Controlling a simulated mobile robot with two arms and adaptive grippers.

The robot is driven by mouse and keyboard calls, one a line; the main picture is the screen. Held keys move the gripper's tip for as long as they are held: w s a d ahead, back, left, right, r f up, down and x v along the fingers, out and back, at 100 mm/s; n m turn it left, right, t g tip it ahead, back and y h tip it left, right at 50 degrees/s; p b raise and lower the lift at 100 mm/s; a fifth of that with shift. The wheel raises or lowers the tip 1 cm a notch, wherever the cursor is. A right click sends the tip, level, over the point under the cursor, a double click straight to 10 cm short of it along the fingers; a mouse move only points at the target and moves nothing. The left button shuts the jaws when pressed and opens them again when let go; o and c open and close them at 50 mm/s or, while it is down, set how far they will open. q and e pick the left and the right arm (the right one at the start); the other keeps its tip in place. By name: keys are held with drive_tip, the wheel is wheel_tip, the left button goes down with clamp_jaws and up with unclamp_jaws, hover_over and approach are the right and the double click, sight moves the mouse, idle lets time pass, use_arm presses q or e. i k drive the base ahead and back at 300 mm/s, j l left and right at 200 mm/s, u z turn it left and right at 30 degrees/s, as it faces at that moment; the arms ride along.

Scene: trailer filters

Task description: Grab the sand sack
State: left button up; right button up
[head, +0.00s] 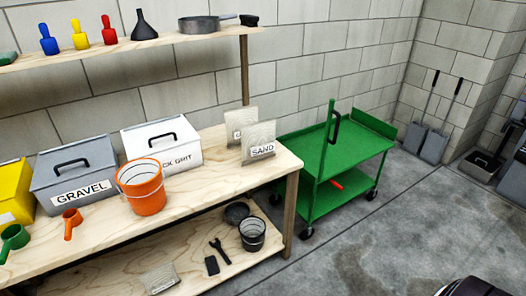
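The sand sack (259,138) is a pale, flat, upright bag with a white label reading SAND. It stands at the right end of the wooden workbench (225,178), near the bench edge. A second similar pale sack (239,118) stands just behind it to the left, with its label partly hidden. Neither of my grippers shows in the head view, so nothing is seen touching the sack.
Left of the sack are a white grit bin (190,155), an orange bucket (142,187) and a grey gravel bin (75,170). A shelf (140,48) hangs above. A green cart (345,165) stands right of the bench.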

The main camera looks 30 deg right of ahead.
sight(258, 138)
drive_tip(key=i+l+z, duration=0.25)
drive_tip(key=i+l, duration=0.5)
drive_tip(key=i+l+z, duration=0.25)
drive_tip(key=i+l, duration=0.4)
drive_tip(key=i, duration=0.2)
drive_tip(key=j, duration=0.4)
